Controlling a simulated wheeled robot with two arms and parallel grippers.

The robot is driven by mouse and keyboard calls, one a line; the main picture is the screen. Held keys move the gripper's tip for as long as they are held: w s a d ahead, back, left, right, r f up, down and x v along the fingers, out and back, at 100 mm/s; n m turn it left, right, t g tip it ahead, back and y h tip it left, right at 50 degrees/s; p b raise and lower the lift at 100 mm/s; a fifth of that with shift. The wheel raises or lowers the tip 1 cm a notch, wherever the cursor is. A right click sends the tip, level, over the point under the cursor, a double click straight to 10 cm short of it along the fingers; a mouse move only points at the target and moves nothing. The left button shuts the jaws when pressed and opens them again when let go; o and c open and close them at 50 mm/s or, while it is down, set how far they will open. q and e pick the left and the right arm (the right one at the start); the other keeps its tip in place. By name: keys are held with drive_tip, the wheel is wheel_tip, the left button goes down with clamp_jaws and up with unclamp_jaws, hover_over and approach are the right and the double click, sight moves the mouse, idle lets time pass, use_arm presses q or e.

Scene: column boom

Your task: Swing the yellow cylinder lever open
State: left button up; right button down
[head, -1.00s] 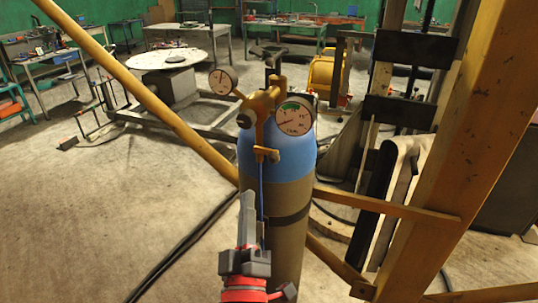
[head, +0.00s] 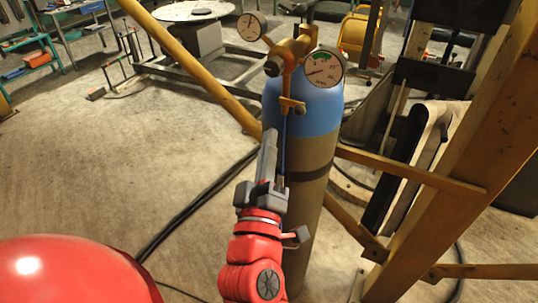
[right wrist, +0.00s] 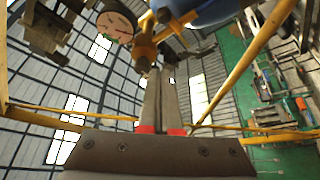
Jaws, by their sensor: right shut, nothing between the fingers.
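A gas cylinder (head: 300,165) with a blue shoulder and brown-grey body stands upright in the head view. On top is a yellow valve fitting (head: 288,52) with two round gauges. A small yellow lever (head: 292,104) with a crossbar hangs from the fitting in front of the blue part. My right gripper (head: 270,134) is shut and empty, pointing up just below and left of the crossbar, apparently apart from it. In the right wrist view its fingertips (right wrist: 161,72) are close together below the yellow fitting (right wrist: 144,45). My left gripper is not in view.
A yellow diagonal pole (head: 190,65) passes behind the cylinder at left. A thick yellow post (head: 480,140) and crossbars stand close at right. Black cables (head: 190,215) lie on the floor. Open floor lies at left.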

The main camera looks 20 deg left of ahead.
sight(291, 106)
drive_tip(key=w+p, duration=0.4)
drive_tip(key=w, duration=0.5)
drive_tip(key=shift+d, duration=0.1)
